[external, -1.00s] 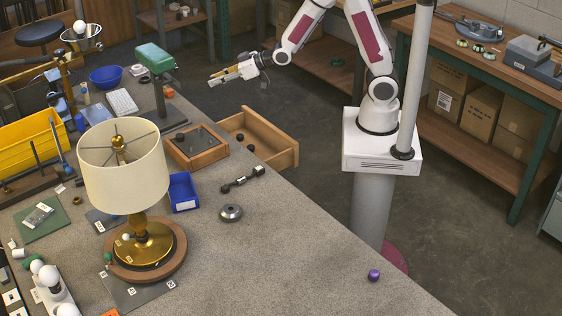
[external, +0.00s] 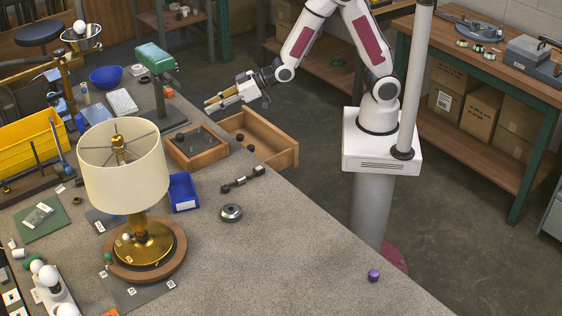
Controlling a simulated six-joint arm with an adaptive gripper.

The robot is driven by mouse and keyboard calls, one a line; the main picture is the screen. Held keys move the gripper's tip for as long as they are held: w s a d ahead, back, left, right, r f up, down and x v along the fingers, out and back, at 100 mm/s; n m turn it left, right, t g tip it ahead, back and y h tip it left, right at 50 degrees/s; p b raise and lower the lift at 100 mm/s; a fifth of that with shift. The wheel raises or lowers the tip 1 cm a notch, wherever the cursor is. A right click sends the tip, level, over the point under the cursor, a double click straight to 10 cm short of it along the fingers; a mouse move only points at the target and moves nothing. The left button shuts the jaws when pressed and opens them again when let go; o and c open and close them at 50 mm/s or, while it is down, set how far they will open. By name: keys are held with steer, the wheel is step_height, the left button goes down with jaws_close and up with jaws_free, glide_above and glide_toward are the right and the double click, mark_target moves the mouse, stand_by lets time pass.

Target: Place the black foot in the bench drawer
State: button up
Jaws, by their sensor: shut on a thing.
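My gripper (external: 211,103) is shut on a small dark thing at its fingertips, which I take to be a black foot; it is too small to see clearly. The gripper points left, in the air near the bench's back edge, above and left of the drawer in the picture. The wooden bench drawer (external: 277,149) is pulled open from the bench side. Small black feet (external: 240,137) lie inside it. A wooden tray (external: 208,157) with a dark inside sits on the bench beside the drawer, with a small black piece (external: 180,137) at its far left.
A green-topped stand (external: 154,58) rises on the bench left of my gripper. A blue bin (external: 183,191), a dark metal rod piece (external: 243,179), a silver disc (external: 231,212) and a lamp (external: 125,178) stand nearer. The front right of the bench is mostly clear.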

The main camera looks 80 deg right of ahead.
steer(key=s+a+f+n+g+y, duration=0.1)
steer(key=s+a+n+y, duration=0.15)
steer(key=a, duration=0.55)
steer(key=s+a+f+n+g+y, duration=0.1)
steer(key=s+a, duration=0.3)
steer(key=a, duration=0.5)
steer(key=n+g+y, duration=0.6)
steer(key=n+g, duration=0.4)
steer(key=n, duration=0.1)
glide_above(354, 273)
step_height(354, 273, down, 4)
steer(key=shift+r, duration=0.15)
steer(key=shift+f, duration=3.15)
steer(key=shift+f, duration=1.85)
